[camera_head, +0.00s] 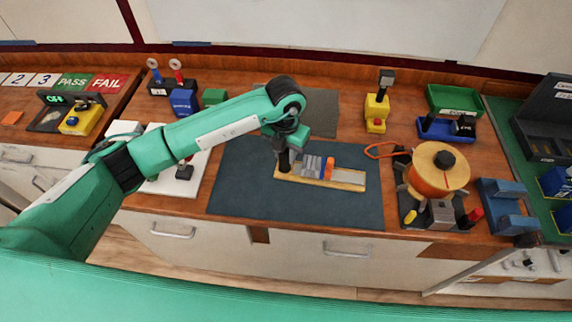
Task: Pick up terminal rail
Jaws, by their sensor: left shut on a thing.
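The terminal rail (346,184) is a long tan strip lying across the dark mat (240,190) in the middle of the bench. Grey blocks, an orange block and a blue block stand along its middle. My left gripper (284,165) comes down at the rail's left end and is shut on it. The fingers hide part of that end, and I cannot tell whether the rail is clear of the mat. My right gripper is not in view.
An orange spool (438,170) on a dark stand is right of the mat. A white board (180,180) with a dark knob lies left, under my arm. Yellow blocks (376,112) and green and blue bins (455,100) stand behind. The mat's front is clear.

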